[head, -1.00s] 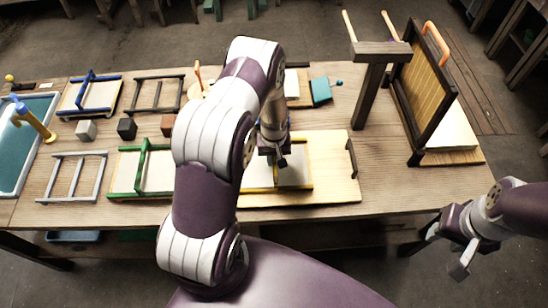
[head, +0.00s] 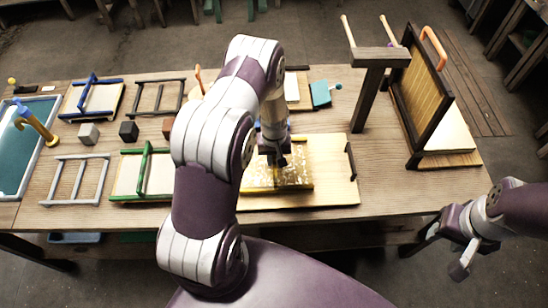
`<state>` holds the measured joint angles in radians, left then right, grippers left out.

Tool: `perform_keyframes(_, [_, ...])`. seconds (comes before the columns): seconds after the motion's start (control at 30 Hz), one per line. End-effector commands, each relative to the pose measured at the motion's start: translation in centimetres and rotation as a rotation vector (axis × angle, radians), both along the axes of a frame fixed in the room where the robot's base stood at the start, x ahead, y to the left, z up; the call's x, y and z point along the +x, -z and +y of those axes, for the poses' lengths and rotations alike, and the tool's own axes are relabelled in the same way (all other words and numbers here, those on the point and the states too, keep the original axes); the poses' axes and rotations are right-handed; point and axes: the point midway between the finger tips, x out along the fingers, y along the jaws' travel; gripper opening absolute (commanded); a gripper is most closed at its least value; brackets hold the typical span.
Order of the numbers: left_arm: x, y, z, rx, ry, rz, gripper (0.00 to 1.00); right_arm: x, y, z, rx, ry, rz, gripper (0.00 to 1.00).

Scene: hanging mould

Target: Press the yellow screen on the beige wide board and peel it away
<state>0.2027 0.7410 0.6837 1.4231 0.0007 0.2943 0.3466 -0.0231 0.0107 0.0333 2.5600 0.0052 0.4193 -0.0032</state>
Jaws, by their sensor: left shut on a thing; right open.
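The yellow screen (head: 301,187) lies on the beige wide board (head: 335,175) near the front middle of the table. Inside its frame the surface shows speckled yellow and pale patches. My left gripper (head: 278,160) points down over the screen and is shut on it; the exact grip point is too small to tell. My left arm hides the screen's left part. My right gripper (head: 450,252) is open and empty, off the table's front right edge.
A green screen (head: 146,180), a grey frame (head: 75,182) and small blocks (head: 89,133) stand to the left. A dark post (head: 372,90) and an upright framed screen (head: 420,95) rise at the right.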

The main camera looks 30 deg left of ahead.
Motion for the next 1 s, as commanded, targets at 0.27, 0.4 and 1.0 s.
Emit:
perform_keyframes(0.27, [0.0, -1.7, 0.0, 0.001, 0.0, -0.001, 0.0, 0.0, -1.4, 0.0, 0.0, 0.0, 0.0, 0.43])
perform_keyframes(0.4, [0.0, -3.8, 0.0, 0.001, 0.0, -0.001, 0.0, 0.0, -3.0, 0.0, 0.0, 0.0, 0.0, 0.43])
perform_keyframes(1.0, [0.0, -7.2, 0.0, 0.0, 0.0, 0.0, 0.0, 0.0, -5.5, 0.0, 0.0, 0.0, 0.0, 0.43])
